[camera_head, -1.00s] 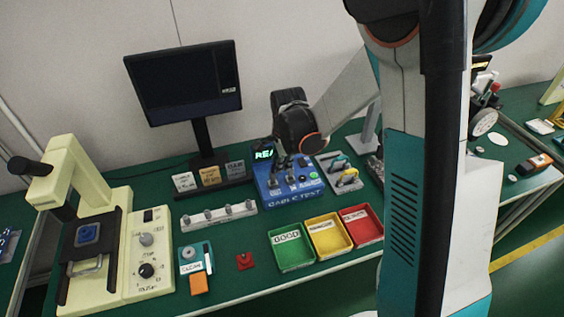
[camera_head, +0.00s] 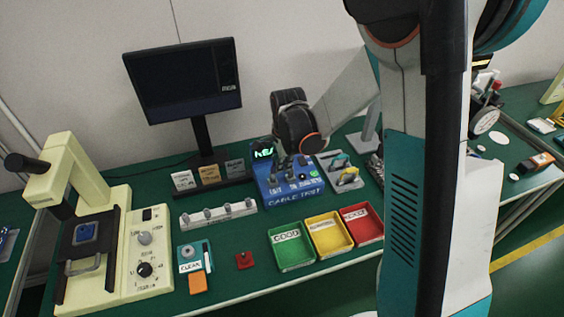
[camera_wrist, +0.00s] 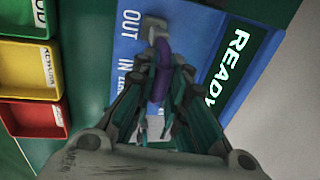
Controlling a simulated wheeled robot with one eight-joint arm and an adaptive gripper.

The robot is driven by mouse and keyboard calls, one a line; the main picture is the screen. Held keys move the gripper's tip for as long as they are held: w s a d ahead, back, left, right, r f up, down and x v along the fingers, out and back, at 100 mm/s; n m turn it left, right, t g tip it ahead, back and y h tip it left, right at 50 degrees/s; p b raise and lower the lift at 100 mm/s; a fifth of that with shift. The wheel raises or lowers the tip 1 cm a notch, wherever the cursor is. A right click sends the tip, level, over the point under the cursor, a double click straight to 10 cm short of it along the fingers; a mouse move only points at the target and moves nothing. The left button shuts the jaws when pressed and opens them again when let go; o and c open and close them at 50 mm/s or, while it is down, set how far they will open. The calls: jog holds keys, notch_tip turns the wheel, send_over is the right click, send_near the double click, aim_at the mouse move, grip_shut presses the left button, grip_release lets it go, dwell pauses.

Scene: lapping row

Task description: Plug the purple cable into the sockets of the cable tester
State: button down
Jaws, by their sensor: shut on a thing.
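The blue cable tester (camera_head: 295,197) stands on the green bench, with its lit display (camera_head: 263,152) partly in view. In the wrist view the tester's face (camera_wrist: 124,72) lies under my gripper, with the OUT and IN labels and a green READY screen (camera_wrist: 231,66). My gripper (camera_wrist: 163,72) is shut on the purple cable (camera_wrist: 162,82), over the tester's face. A grey plug (camera_wrist: 153,29) at the cable's upper end lies beside the OUT label. I cannot tell whether it is seated in a socket. The cable's other end is hidden among the fingers.
Green (camera_head: 291,263), yellow (camera_head: 330,250) and red (camera_head: 376,239) trays stand in front of the tester. A rack with small cables (camera_head: 350,184) is to its right. A white bar with posts (camera_head: 189,222) and a monitor (camera_head: 183,78) are to its left.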

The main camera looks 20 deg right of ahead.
jog(key=shift+f+b, duration=0.55)
jog(key=shift+f, duration=0.15)
jog(key=c, duration=1.5)
grip_release()
jog(key=shift+r, duration=0.15)
jog(key=r, duration=0.4)
jog(key=s+r, duration=0.1)
jog(key=r, duration=0.2)
jog(key=s+r, duration=0.1)
jog(key=r, duration=0.3)
jog(key=shift+s+r, duration=0.15)
jog(key=shift+r, duration=0.15)
